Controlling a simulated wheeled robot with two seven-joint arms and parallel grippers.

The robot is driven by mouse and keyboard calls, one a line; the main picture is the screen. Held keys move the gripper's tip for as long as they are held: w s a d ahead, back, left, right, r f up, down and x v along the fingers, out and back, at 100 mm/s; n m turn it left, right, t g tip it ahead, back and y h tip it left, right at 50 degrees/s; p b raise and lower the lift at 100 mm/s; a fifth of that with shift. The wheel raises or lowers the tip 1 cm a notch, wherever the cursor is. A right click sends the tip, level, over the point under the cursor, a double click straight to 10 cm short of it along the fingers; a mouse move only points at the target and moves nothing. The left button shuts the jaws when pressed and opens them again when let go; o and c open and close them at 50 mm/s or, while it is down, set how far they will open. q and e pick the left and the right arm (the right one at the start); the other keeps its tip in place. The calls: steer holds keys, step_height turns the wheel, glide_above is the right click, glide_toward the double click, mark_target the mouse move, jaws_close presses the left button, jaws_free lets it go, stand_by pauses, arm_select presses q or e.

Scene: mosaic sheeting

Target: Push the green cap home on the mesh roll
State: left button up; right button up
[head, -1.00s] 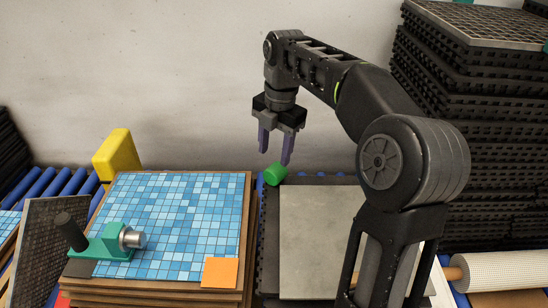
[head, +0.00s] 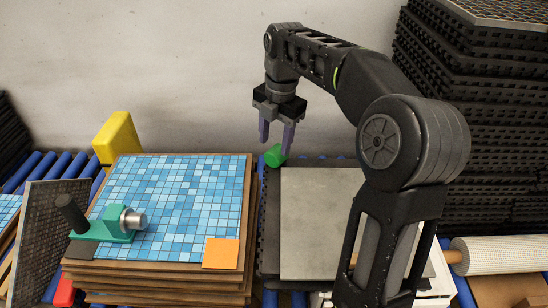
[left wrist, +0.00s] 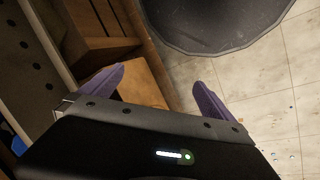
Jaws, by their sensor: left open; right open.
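The green cap (head: 275,156) lies on its side at the back, near the left corner of the dark mat under a grey slab. My right gripper (head: 275,147) points down right at the cap, jaws apart. Its right fingertip overlaps the cap in the picture; I cannot tell whether it touches. The mesh roll (head: 502,254), white with a tan core end (head: 455,257), lies at the far right, away from the cap. My left gripper (left wrist: 158,75) is open and empty in the left wrist view, over floor and wooden parts; it is out of the head view.
The grey slab (head: 318,225) lies right of the blue mosaic sheet stack (head: 175,200). A green tool with a metal knob (head: 120,220), an orange square (head: 221,253) and a yellow block (head: 117,138) are at the left. Tall black stacked trays (head: 470,130) stand at the right.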

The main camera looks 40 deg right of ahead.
mark_target(273, 153)
steer(key=f, duration=0.3)
steer(key=f+p, duration=0.1)
steer(key=f, duration=0.1)
steer(key=shift+w+a, duration=0.15)
steer(key=shift+w, duration=0.15)
jaws_close()
stand_by(0.5)
steer(key=shift+r, duration=0.1)
step_height(273, 153, up, 6)
steer(key=shift+r+b, duration=0.25)
steer(key=shift+b, duration=0.1)
step_height(273, 153, up, 3)
steer(key=shift+p, duration=1.05)
steer(key=shift+r, duration=0.25)
